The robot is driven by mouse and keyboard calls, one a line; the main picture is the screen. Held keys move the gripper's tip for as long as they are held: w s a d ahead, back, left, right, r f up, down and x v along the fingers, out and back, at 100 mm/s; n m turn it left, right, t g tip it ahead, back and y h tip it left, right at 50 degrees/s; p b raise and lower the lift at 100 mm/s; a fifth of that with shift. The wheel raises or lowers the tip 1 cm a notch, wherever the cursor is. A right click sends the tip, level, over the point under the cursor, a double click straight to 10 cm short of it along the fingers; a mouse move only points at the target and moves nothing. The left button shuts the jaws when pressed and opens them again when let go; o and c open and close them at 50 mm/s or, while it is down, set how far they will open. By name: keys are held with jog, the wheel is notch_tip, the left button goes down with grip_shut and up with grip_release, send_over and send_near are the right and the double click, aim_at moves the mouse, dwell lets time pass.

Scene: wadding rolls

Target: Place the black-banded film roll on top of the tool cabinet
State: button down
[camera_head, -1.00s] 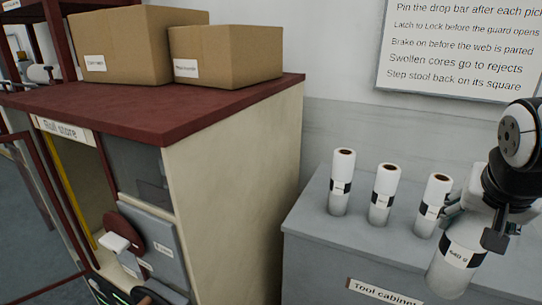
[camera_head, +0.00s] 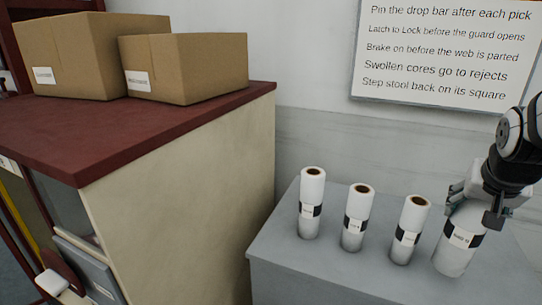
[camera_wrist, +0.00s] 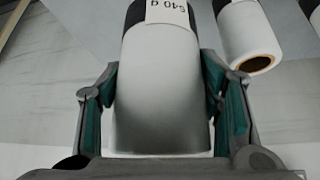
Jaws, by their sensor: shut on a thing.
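A white film roll with a black band and a label (camera_head: 455,256) is between the fingers of my gripper (camera_head: 479,204) at the right of the head view. It leans a little and is over or on the grey top of the tool cabinet (camera_head: 285,255); I cannot tell whether its lower end touches. In the wrist view the held roll (camera_wrist: 165,90) fills the middle, with my gripper (camera_wrist: 163,105) shut on it from both sides. Its upper end is hidden by the gripper in the head view.
Three similar black-banded rolls stand upright in a row on the cabinet: left (camera_head: 309,222), middle (camera_head: 355,232) and right (camera_head: 408,244), the last close beside the held roll. The roll store (camera_head: 190,195) with two cartons (camera_head: 205,72) stands at the left. The cabinet's front strip is clear.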

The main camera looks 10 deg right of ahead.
jog(key=w+d+f+p, duration=0.2)
jog(key=d+f, duration=0.2)
jog(key=d, duration=0.3)
jog(key=shift+p, duration=0.3)
jog(key=shift+w+f, duration=0.1)
jog(key=shift+f, duration=0.1)
jog(key=c, duration=0.5)
grip_release()
